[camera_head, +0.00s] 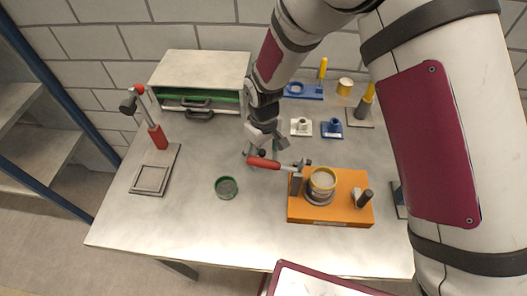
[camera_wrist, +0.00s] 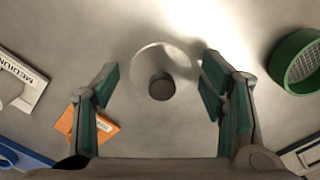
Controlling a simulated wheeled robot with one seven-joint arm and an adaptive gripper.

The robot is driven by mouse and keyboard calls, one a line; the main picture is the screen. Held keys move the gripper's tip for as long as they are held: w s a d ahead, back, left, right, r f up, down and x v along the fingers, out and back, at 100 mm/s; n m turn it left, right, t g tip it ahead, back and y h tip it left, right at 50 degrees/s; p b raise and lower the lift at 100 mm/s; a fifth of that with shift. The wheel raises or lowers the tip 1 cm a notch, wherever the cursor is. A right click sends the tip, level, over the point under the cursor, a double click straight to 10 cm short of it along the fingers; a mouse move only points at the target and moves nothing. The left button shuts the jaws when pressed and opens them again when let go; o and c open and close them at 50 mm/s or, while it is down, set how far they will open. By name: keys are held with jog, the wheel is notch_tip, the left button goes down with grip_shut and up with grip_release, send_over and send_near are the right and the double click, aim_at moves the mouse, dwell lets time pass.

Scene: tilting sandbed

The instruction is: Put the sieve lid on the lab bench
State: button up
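The sieve lid (camera_wrist: 143,62) is a pale, clear-looking disc with a dark round knob (camera_wrist: 160,86) in the wrist view. It appears to lie on the lab bench (camera_head: 190,215), ahead of and between my fingers. My gripper (camera_wrist: 158,82) is open, with green-lined fingers on either side of the knob and a gap on both sides. In the head view my gripper (camera_head: 261,151) is low over the middle of the bench, and the lid is mostly hidden by it and a red lever.
A green sieve (camera_head: 226,187) stands left of my gripper. An orange base (camera_head: 340,212) with a yellow-rimmed cup (camera_head: 322,179) and red lever (camera_head: 264,163) is close on the right. White (camera_head: 301,127) and blue (camera_head: 332,129) pads lie behind. The bench's front left is clear.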

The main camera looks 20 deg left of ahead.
aim_at(264, 153)
notch_tip(264, 153, up, 12)
jog(key=b, duration=0.1)
jog(key=shift+r, duration=0.15)
dwell(0.6)
jog(key=d+r+m+t, duration=0.3)
jog(key=d+r+m, duration=0.2)
jog(key=d+r, duration=1.25)
jog(key=s+d+r+m+t, duration=0.1)
jog(key=s+d+r+m, duration=0.1)
jog(key=s+d, duration=0.5)
jog(key=s+d+r+m+t, duration=0.1)
jog(key=s+d+r+m, duration=0.2)
jog(key=s+d, duration=0.3)
jog(key=d+m, duration=0.1)
jog(key=d, duration=0.2)
jog(key=shift+s+d+m+t, duration=0.3)
jog(key=shift+s+d, duration=0.05)
